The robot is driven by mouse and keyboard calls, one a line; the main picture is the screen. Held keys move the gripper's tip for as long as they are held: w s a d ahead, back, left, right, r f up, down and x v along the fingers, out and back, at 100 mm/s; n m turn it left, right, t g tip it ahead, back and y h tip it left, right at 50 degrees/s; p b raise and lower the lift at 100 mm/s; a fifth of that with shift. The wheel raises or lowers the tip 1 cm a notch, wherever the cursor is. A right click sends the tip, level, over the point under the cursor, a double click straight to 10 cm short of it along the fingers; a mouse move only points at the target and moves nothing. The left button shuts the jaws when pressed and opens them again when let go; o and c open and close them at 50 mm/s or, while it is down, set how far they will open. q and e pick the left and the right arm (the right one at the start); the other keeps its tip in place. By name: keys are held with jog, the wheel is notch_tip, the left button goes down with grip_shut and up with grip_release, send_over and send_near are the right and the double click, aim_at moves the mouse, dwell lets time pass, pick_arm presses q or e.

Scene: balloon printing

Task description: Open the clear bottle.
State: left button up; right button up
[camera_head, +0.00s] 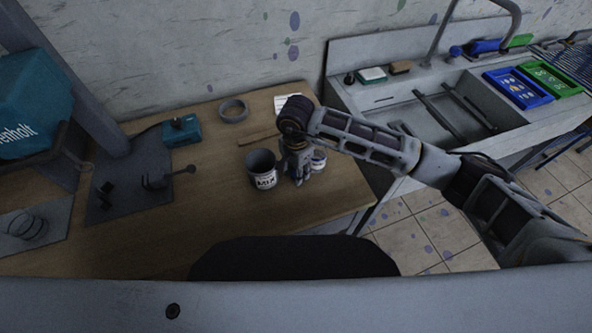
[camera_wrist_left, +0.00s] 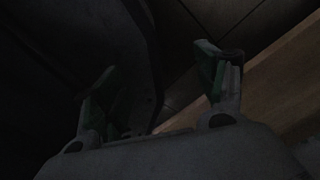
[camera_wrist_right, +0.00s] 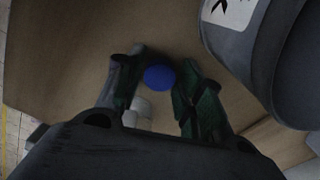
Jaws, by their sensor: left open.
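My right gripper (camera_head: 298,172) points down at the table beside a grey labelled bucket (camera_head: 262,170). In the right wrist view its fingers (camera_wrist_right: 158,75) stand apart, with a round blue top (camera_wrist_right: 160,77) between them. It looks like a bottle cap, with slim gaps beside it. The clear bottle's body cannot be made out. A small pale object (camera_wrist_right: 140,108) shows below the blue top. My left gripper (camera_wrist_left: 160,90) is open and empty in its dark wrist view; it is not seen in the head view.
The bucket also fills the right wrist view's upper right (camera_wrist_right: 245,40). A grey ring (camera_head: 233,110), a teal box (camera_head: 181,130) and a dark tray (camera_head: 130,190) lie on the wooden table (camera_head: 130,250). A sink (camera_head: 440,110) stands right.

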jog(key=shift+o, duration=0.5)
jog(key=shift+r, duration=0.5)
notch_tip(320, 180, up, 5)
jog(key=shift+f, duration=0.2)
pick_arm(q)
jog(key=shift+w+a+f+b, duration=0.25)
jog(key=shift+a+f+b, duration=0.2)
pick_arm(e)
notch_tip(320, 180, up, 7)
jog(key=shift+f, duration=0.15)
